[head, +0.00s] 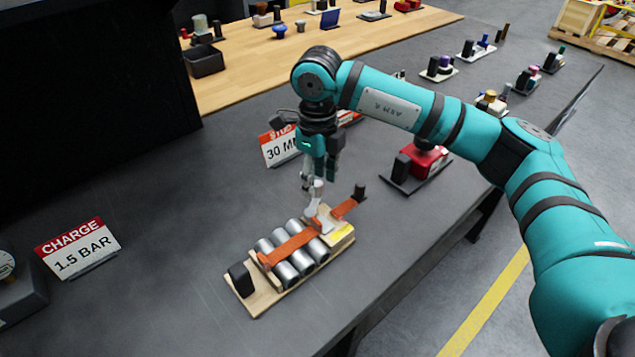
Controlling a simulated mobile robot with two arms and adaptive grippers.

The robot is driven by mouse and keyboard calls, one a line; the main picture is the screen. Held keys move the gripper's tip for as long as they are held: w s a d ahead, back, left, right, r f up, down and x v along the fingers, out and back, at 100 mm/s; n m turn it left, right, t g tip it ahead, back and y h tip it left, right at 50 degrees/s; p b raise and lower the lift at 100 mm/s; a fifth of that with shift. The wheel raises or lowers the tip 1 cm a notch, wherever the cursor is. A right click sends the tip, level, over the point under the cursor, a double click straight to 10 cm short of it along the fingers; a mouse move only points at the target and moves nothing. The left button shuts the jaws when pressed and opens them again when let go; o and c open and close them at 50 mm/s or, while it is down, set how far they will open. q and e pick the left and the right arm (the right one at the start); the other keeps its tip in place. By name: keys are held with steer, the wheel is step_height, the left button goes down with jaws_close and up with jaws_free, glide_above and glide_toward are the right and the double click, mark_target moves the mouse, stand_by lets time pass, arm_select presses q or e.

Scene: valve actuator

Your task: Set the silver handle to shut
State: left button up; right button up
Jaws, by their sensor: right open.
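A wooden board (265,300) near the table's front edge carries several silver cylinders (303,262) under an orange strap (290,246). At the board's right end is a pale block with a yellow label (343,232). A small silver-grey upright piece (318,212) stands by the orange part there; I cannot tell for sure whether it is the silver handle. My right gripper (316,184) points down just above this piece, with its jaws open. Its fingers partly hide the piece, and I cannot tell whether they touch it. My left gripper is not in view.
A "CHARGE 1.5 BAR" sign (78,248) stands at the left, and a partly hidden "30 M" sign (279,148) behind my gripper. A red device (425,160) stands right of the gripper under my arm. The grey tabletop (180,230) is clear left of the board.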

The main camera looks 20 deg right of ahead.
mark_target(318, 183)
step_height(318, 183, up, 10)
stand_by(0.3)
